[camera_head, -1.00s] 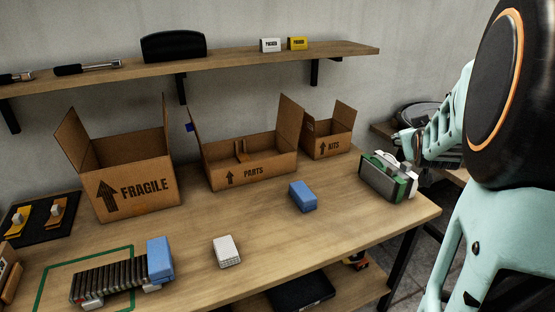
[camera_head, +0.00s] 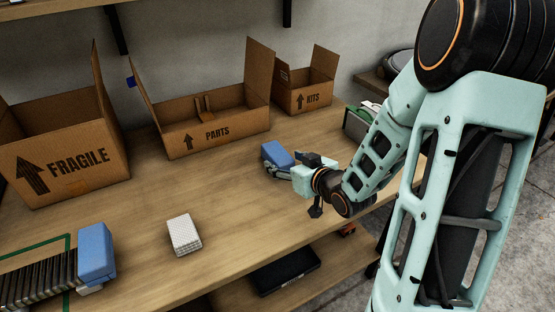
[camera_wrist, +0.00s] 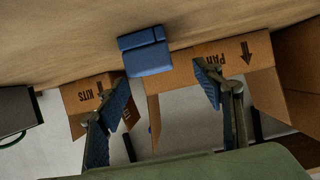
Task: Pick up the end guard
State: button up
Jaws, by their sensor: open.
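A loose blue block (camera_head: 277,155), which I take to be the end guard, lies on the bench in front of the parts box. A similar blue block (camera_head: 96,254) stands at the end of a row of dark plates. My gripper (camera_head: 272,170) is low over the bench, at the near side of the loose block, and partly covers it. In the wrist view, the loose block (camera_wrist: 146,52) shows just beyond the fingertips, left of their middle. My gripper (camera_wrist: 163,78) is open, with nothing between its fingers. I cannot tell how close the fingers are to the block.
Behind stand the fragile box (camera_head: 70,155), parts box (camera_head: 222,133) and kits box (camera_head: 300,98). A white block (camera_head: 184,236) lies at the front. A green-edged holder (camera_head: 359,122) is partly behind my arm. The bench between the white and loose blue blocks is clear.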

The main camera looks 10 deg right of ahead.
aim_at(278, 152)
jog(key=x, duration=0.2)
jog(key=b+x, duration=0.1)
jog(key=x, duration=0.4)
jog(key=shift+w+d+r+b, duration=0.25)
jog(key=shift+d+b, duration=0.05)
jog(key=shift+d, duration=0.1)
jog(key=shift+c, duration=0.7)
jog(key=c, duration=0.9)
jog(key=shift+r, duration=0.15)
